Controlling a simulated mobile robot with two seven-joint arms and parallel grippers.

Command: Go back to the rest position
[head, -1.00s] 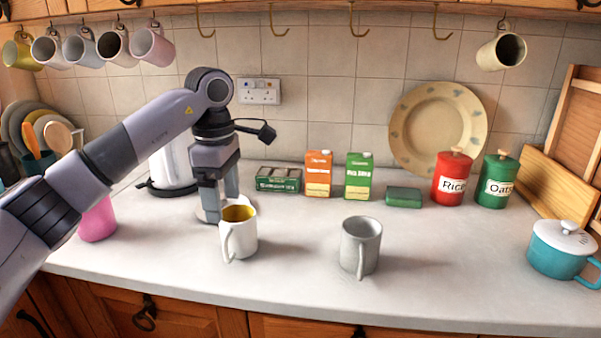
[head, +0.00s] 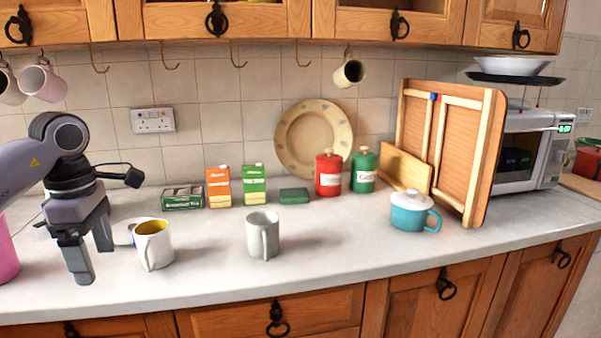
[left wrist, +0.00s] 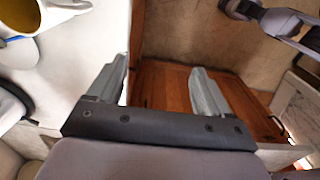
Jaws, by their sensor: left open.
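My left gripper (head: 93,262) is open and empty, left of the white mug with the yellow inside (head: 155,246) and apart from it. In the left wrist view the two spread fingers (left wrist: 157,72) have nothing between them, with the counter edge and wooden cabinet fronts below. The yellow-lined mug also shows at the top left of that view (left wrist: 22,52). A grey-white mug (head: 263,238) stands upright on the counter to its right. My right gripper does not show clearly in either view.
A teal lidded pot (head: 409,218), a wooden rack (head: 455,140) and a microwave (head: 535,150) stand at the right. A pink cup (head: 6,258) is at the left edge. Mugs (head: 42,84) hang above.

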